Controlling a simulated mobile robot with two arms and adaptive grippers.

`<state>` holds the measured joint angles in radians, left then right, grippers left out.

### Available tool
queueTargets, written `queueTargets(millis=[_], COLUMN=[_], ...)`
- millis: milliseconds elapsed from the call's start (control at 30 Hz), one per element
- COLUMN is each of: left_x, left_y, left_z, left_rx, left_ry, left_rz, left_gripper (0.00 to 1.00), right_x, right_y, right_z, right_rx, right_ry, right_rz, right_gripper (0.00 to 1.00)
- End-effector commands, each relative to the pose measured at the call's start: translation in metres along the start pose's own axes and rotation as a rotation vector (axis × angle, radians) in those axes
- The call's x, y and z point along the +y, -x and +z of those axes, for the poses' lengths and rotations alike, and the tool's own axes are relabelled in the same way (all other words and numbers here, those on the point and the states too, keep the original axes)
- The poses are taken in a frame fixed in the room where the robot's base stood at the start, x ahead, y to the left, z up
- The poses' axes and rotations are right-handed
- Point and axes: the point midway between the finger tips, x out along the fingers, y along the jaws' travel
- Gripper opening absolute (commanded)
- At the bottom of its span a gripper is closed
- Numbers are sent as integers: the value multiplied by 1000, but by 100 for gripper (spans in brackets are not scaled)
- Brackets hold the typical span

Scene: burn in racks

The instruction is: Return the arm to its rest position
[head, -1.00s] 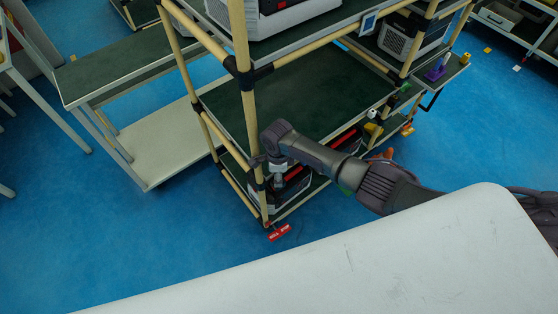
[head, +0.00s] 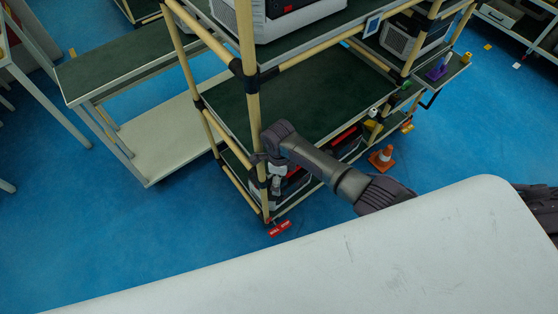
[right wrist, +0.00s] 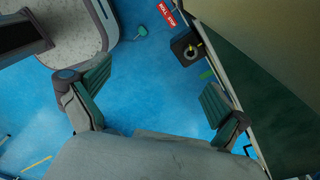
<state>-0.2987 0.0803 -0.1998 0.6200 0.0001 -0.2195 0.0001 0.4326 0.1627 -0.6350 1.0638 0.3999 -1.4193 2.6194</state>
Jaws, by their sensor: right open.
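My right arm reaches in from the right in the head view, over my white body top. It ends beside the front post of the rack (head: 252,115), with the wrist bent down. My right gripper (head: 276,188) hangs there, small and partly lost against the dark units behind it. In the right wrist view, my right gripper (right wrist: 157,82) has its two green-padded fingers spread wide. Only blue floor shows between them, so it is empty. The picture does not show whether the arm touches the post. My left gripper is not in view.
The rack's green middle shelf (head: 300,95) is bare. A red "roll stop" tag (head: 280,229) is at the rack's foot; it also shows in the right wrist view (right wrist: 167,14). An orange cone (head: 382,158) stands behind my arm. A bench (head: 130,65) stands left; blue floor is open front left.

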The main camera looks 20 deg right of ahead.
Motion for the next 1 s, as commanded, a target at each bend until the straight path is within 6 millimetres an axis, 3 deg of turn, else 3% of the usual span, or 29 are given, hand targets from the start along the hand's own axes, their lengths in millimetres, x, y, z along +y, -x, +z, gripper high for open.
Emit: queueTargets(millis=[33,300,500,1000], left_x=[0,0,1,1], left_y=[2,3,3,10], left_z=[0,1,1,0], left_rx=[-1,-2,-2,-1], left_ry=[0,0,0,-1], left_rz=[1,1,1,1], left_gripper=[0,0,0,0], right_x=[-28,-13,-7,-4], right_y=[40,90,106,114], right_z=[13,6,4,4], right_rx=[-60,-54,-50,-48], right_ry=[-34,-22,-17,-14], right_rz=[-59,-54,-50,-44], right_gripper=[100,100,100,100])
